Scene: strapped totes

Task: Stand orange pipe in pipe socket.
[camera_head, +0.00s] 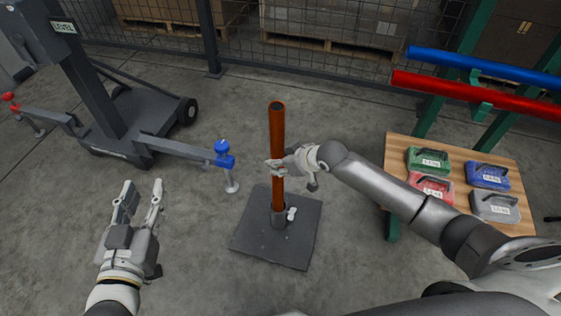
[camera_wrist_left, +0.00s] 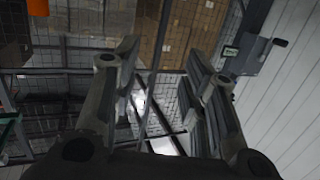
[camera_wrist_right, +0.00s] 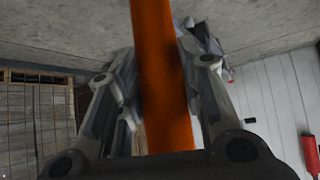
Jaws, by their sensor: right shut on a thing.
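The orange pipe (camera_head: 277,140) stands upright, with its lower end at the pipe socket (camera_head: 278,216) on a dark square base plate (camera_head: 255,245). The pipe looks to be inside the socket's collar, but its bottom end is hidden. My right gripper (camera_head: 277,167) is shut on the pipe around its middle. In the right wrist view the pipe (camera_wrist_right: 160,75) runs between the fingers (camera_wrist_right: 155,100). My left gripper (camera_head: 140,192) is open and empty, to the left of the base plate. Its spread fingers (camera_wrist_left: 160,95) also show in the left wrist view.
A grey wheeled stand (camera_head: 135,110) with a blue clamp (camera_head: 223,155) is at left. A wooden table (camera_head: 400,150) with several coloured weights is at right. Behind it, a green rack holds a red pipe (camera_head: 480,95) and a blue pipe (camera_head: 485,66).

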